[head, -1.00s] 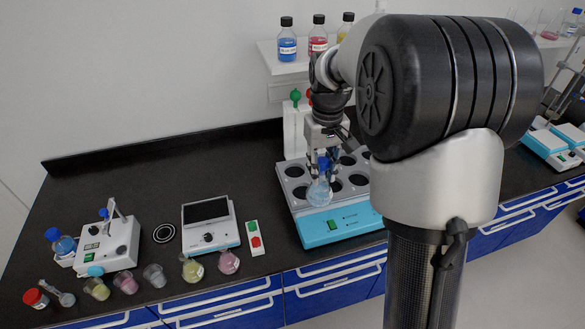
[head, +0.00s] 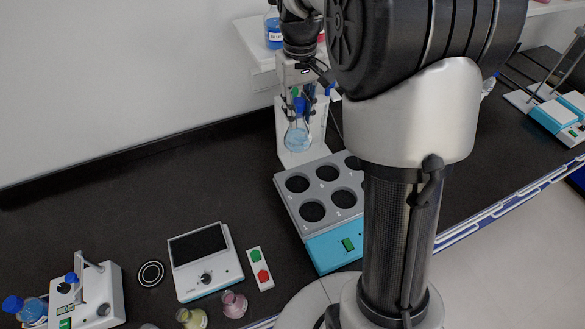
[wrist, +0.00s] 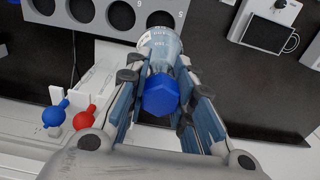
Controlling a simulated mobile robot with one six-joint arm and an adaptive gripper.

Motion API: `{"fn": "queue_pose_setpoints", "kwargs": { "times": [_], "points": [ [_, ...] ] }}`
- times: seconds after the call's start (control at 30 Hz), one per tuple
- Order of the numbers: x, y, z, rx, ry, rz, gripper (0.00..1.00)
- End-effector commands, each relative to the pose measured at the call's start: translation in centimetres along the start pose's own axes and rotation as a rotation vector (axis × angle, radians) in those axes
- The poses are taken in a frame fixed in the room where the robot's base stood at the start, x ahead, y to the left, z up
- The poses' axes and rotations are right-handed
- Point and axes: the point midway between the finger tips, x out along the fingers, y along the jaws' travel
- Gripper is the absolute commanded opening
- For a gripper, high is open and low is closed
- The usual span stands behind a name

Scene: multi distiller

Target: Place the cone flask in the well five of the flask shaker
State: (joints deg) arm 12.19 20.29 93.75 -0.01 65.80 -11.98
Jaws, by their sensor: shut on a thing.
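The cone flask (head: 297,138) is clear with light blue liquid and a blue cap. My gripper (head: 297,110) is shut on it near its neck.
A white shelf (head: 262,68) with bottles is on the wall behind. A balance (head: 205,262), a small switch box (head: 260,269) and small flasks (head: 233,304) stand left of the shaker. Blue and red taps (wrist: 85,118) are near my gripper in the wrist view.

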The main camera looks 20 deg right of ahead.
Motion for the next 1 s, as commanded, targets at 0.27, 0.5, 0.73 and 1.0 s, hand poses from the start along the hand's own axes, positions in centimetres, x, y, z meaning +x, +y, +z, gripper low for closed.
{"fn": "queue_pose_setpoints", "kwargs": {
  "times": [0.27,0.5,0.73,1.0],
  "points": [
    [7.6,0.0,0.2,0.0,-0.008,-0.002,0.0],
    [13.2,0.0,0.2,0.0,-0.006,-0.001,0.0],
    [15.0,0.0,0.1,0.0,-0.003,-0.001,0.0],
    [18.6,0.0,0.1,0.0,-0.005,-0.001,0.0]
  ]
}}
